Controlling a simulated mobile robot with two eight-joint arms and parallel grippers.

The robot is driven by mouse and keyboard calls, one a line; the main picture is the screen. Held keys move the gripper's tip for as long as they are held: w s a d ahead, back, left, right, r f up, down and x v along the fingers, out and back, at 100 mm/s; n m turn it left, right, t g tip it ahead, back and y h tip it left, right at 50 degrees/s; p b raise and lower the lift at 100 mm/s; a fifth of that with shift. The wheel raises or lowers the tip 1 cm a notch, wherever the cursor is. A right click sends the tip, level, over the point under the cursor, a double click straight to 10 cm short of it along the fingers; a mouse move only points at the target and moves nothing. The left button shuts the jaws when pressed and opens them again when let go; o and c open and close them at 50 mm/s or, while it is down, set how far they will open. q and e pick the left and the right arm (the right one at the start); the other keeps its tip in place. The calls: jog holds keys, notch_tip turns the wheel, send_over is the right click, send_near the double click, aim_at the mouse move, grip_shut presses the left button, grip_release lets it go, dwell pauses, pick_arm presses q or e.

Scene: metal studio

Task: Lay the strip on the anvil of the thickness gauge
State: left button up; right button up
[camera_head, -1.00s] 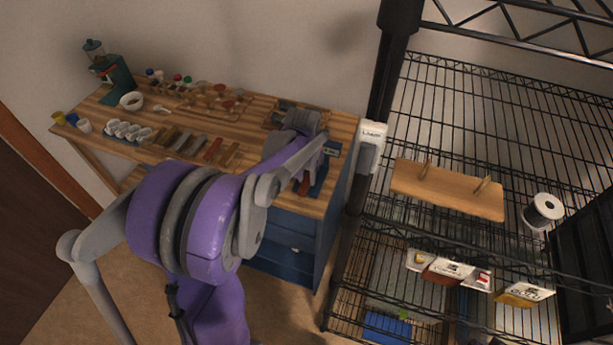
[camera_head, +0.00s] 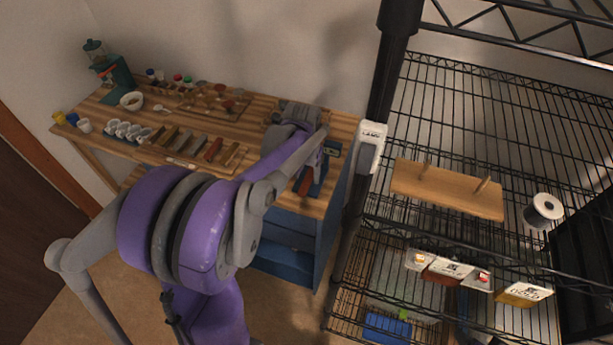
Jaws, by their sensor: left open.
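My left gripper (camera_head: 318,142) is at the right end of the wooden workbench, seen small and from behind my arm. It is open; its fingertips are hard to make out. A blue device with a small display (camera_head: 332,149), which looks like the thickness gauge, stands just right of and below the gripper, partly hidden by my arm. A reddish-brown strip (camera_head: 305,184) shows at the front of the gauge. I cannot tell whether it rests on the anvil. My right gripper is not in view.
The workbench (camera_head: 95,115) carries a row of coloured strips (camera_head: 213,149), white cups (camera_head: 125,131), a bowl (camera_head: 132,100) and a green grinder-like machine (camera_head: 112,75). A black wire rack (camera_head: 480,130) with a wooden board (camera_head: 447,189) stands close on the right.

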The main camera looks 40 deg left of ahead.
aim_at(305, 186)
pick_arm(q)
notch_tip(305, 186, up, 10)
jog(key=s, duration=0.1)
jog(key=shift+s+d+r+p, duration=0.15)
jog(key=shift+d+r+p, duration=0.05)
jog(key=shift+d+p, duration=0.1)
dwell(0.8)
